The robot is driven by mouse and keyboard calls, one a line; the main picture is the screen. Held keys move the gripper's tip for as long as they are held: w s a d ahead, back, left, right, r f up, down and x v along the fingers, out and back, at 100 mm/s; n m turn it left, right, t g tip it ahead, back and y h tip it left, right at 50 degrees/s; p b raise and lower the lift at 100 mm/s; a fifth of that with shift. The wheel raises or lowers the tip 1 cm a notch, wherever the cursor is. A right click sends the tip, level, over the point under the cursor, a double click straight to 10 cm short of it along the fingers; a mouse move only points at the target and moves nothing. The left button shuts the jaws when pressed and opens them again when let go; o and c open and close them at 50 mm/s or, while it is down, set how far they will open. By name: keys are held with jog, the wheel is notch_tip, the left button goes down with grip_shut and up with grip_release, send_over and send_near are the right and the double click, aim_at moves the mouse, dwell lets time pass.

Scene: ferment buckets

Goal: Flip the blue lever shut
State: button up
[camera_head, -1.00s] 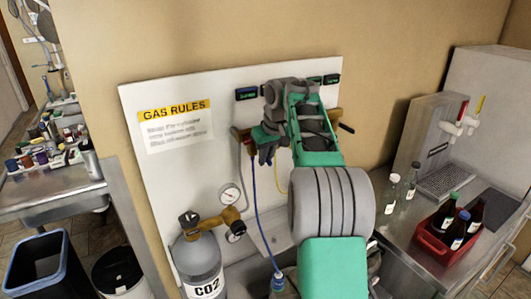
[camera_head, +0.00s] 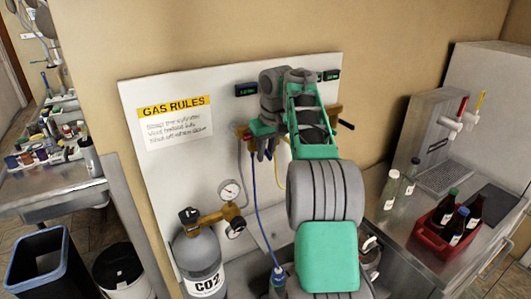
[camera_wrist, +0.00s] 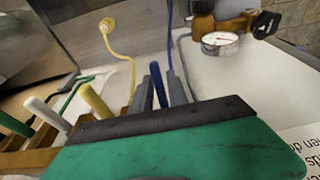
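The blue lever (camera_wrist: 157,84) stands between the two grey fingers of my gripper (camera_wrist: 161,92) in the wrist view. The fingers are apart, one on each side of it; contact is not clear. In the head view my gripper (camera_head: 262,150) is at the left end of the brown manifold (camera_head: 333,117) on the white panel, and my arm hides most of the manifold. White (camera_wrist: 46,113), yellow (camera_wrist: 97,101) and green (camera_wrist: 15,125) levers stand in a row to the left in the wrist view.
A blue hose (camera_head: 256,200) and a yellow hose (camera_wrist: 121,50) hang close to the fingers. A CO2 cylinder (camera_head: 200,260) with a gauge (camera_head: 230,190) stands below left. A steel counter with a red bottle crate (camera_head: 432,238) is at the right.

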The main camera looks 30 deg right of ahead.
jog(key=shift+o, duration=1.2)
